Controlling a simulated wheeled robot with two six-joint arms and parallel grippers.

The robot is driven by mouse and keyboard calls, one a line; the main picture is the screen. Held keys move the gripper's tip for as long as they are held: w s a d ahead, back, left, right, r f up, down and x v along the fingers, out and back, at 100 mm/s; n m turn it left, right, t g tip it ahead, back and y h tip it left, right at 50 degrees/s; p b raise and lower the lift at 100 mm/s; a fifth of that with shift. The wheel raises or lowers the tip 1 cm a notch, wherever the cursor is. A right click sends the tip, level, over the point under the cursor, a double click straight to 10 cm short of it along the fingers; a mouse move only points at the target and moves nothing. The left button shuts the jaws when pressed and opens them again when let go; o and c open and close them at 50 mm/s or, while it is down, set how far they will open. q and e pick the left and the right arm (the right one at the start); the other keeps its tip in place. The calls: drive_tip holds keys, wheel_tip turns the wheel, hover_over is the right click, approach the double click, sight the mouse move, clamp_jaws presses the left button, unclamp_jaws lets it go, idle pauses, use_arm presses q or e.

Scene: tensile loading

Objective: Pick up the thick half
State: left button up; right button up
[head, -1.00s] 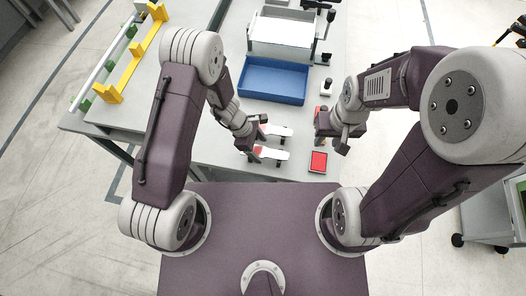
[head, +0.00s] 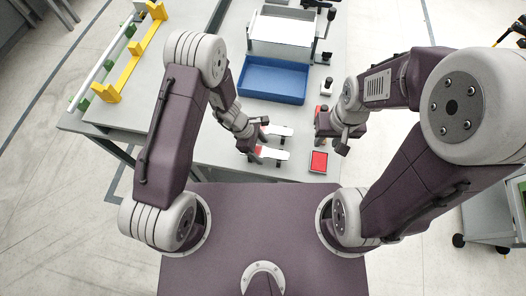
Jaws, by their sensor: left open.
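Two pale, flat specimen halves lie on the grey table in front of my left gripper, one farther (head: 280,130) and one nearer (head: 274,155). From this view I cannot tell which is the thick half. A bit of red shows at the left end of the nearer one. My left gripper (head: 260,141) is open, at the left ends of the two pieces, and partly covers them. Whether it touches either is too small to tell. My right gripper (head: 342,143) hangs above the table to the right, and its jaw gap is not clear.
A red pad in a dark frame (head: 318,161) lies below my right gripper. A blue tray (head: 272,82) and a white box-like fixture (head: 284,36) stand behind. A yellow rack (head: 112,92) is at the left. A small black-and-white device (head: 326,87) stands right of the tray.

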sight(261, 150)
use_arm(q)
drive_tip(key=shift+c, duration=0.3)
clamp_jaws()
drive_tip(key=shift+r, duration=0.1)
drive_tip(key=shift+r+p, duration=0.5)
drive_tip(key=shift+p, duration=0.05)
wheel_tip(261, 150, up, 3)
drive_tip(key=shift+w+r, duration=0.1)
drive_tip(key=s+d+r, duration=0.6)
drive_tip(key=d+r, duration=0.1)
drive_tip(key=d, duration=0.3)
